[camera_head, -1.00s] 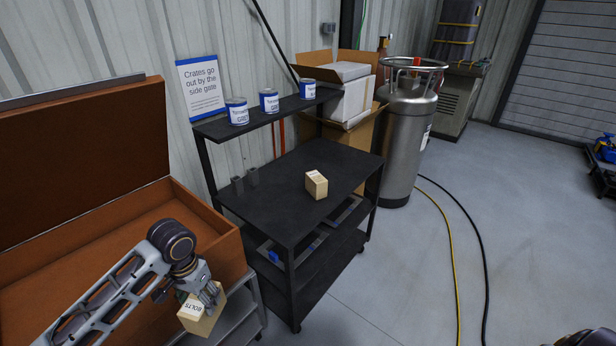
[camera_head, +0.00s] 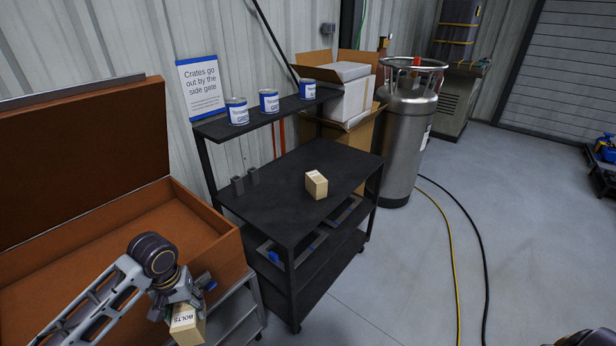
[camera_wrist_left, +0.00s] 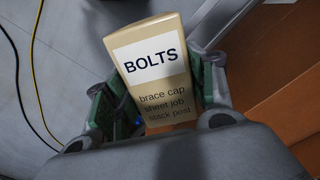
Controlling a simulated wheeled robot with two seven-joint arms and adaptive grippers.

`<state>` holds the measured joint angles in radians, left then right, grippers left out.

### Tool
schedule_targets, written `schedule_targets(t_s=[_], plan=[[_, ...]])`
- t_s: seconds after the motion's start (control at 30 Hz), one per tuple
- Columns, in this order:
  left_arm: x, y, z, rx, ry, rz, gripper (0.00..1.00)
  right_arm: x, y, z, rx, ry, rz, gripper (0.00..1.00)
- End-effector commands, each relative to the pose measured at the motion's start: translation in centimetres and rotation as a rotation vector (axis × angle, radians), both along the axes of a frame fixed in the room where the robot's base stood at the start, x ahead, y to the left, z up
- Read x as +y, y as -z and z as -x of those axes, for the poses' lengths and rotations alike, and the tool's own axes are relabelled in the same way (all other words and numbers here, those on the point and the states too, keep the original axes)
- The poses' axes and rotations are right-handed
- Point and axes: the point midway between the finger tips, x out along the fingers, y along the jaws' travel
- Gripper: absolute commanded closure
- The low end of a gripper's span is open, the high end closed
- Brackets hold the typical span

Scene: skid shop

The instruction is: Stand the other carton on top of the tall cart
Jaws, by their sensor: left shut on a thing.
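My left gripper (camera_head: 182,300) is shut on a tan carton (camera_head: 187,325) labelled BOLTS, low at the front beside the orange chest. In the left wrist view the carton (camera_wrist_left: 153,65) sits between the two fingers, its label facing the camera. A second tan carton (camera_head: 316,184) stands on the black cart's worktop (camera_head: 290,205), toward its right side. The cart has a raised back shelf (camera_head: 250,127).
Several blue-and-white cans (camera_head: 269,101) stand on the raised shelf. Two small dark blocks (camera_head: 245,181) stand at the worktop's left. An open orange chest (camera_head: 200,215) is at left, with a grey step (camera_head: 235,310) beside it. A steel cylinder (camera_head: 405,140) stands right of the cart.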

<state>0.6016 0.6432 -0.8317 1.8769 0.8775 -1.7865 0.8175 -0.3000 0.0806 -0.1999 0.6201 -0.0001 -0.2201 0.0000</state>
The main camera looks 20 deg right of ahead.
Motion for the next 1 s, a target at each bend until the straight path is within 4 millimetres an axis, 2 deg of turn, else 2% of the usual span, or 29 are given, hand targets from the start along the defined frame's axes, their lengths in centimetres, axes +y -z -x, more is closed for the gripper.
schedule_targets(t_s=[0.1,0.4,0.8,1.0], plan=[[2.0,0.2,-0.2,-0.001,-0.018,-0.001,0.84,0.0,0.0,0.0,0.0,0.0,0.0,0.22],[5.8,0.5,-0.4,-0.001,-0.054,-0.001,0.84,0.0,0.0,0.0,0.0,0.0,0.0,0.22],[5.5,3.3,-0.4,-0.001,-0.05,0.001,0.84,0.0,2.9,0.0,0.0,0.0,0.0,0.22],[5.5,4.1,-0.4,-0.002,-0.05,0.001,0.84,0.0,3.7,0.0,0.0,0.0,0.0,0.22]])
